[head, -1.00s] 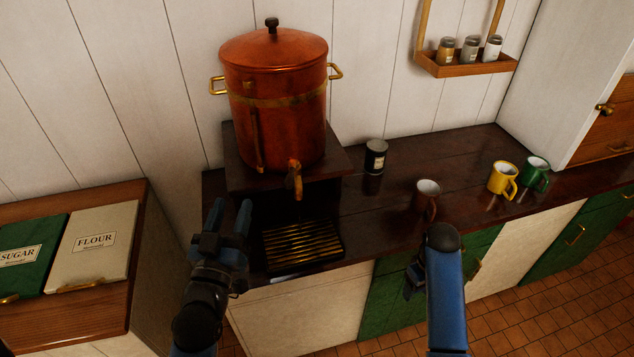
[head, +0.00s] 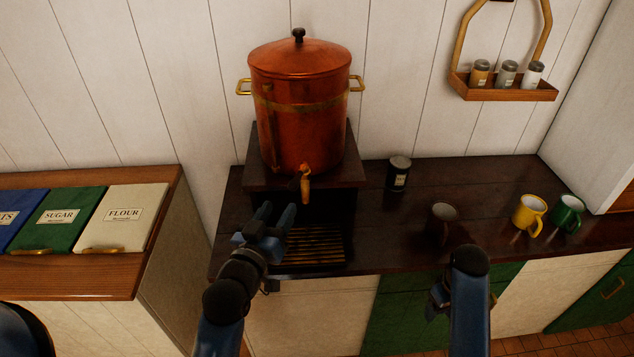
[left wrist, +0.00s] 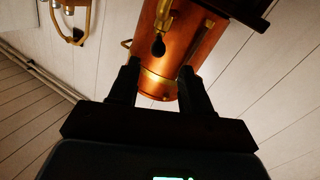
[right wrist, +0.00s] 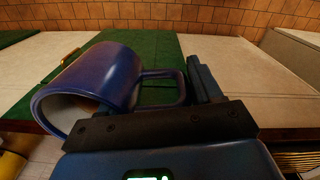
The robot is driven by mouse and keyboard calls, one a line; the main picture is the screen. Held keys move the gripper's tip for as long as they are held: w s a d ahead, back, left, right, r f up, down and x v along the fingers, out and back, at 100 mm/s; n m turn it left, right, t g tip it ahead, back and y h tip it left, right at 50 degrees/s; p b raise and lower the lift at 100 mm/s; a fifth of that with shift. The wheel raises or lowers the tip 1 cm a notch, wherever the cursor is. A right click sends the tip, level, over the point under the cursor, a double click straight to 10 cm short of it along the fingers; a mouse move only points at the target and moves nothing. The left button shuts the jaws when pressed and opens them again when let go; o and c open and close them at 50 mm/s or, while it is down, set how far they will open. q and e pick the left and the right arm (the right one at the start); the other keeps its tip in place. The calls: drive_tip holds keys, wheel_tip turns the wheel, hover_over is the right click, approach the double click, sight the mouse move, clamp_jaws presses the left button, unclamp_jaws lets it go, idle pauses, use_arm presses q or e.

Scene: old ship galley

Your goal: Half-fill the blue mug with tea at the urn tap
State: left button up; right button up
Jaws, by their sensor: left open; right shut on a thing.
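The copper urn (head: 299,115) stands on a dark raised stand, its tap (head: 306,184) above a slatted drip tray (head: 318,243). My left gripper (head: 277,218) is open and empty, just left of and below the tap in the head view. The left wrist view shows the urn (left wrist: 160,80) upside down beyond the fingers. My right gripper (right wrist: 170,90) is shut on the handle of the blue mug (right wrist: 105,75); its mouth faces lower left in that upside-down picture. The tea level cannot be told. My right arm hides the mug in the head view.
A dark mug (head: 442,222), a black labelled tin (head: 398,173), a yellow mug (head: 527,213) and a green mug (head: 567,214) stand on the counter (head: 490,180). A spice rack (head: 505,92) hangs on the wall.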

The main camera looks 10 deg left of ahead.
sight(291, 190)
use_arm(q)
drive_tip(key=w, duration=0.3)
drive_tip(key=w+d+p, duration=0.1)
drive_tip(key=w, duration=0.2)
drive_tip(key=w+p, duration=0.1)
drive_tip(key=w, duration=0.2)
drive_tip(key=shift+w+d, duration=0.15)
drive_tip(key=shift+w, duration=0.05)
use_arm(e)
wheel_tip(291, 190, up, 2)
drive_tip(key=shift+d+r, duration=0.15)
drive_tip(key=shift+r, duration=0.05)
use_arm(q)
drive_tip(key=shift+c, duration=0.2)
clamp_jaws()
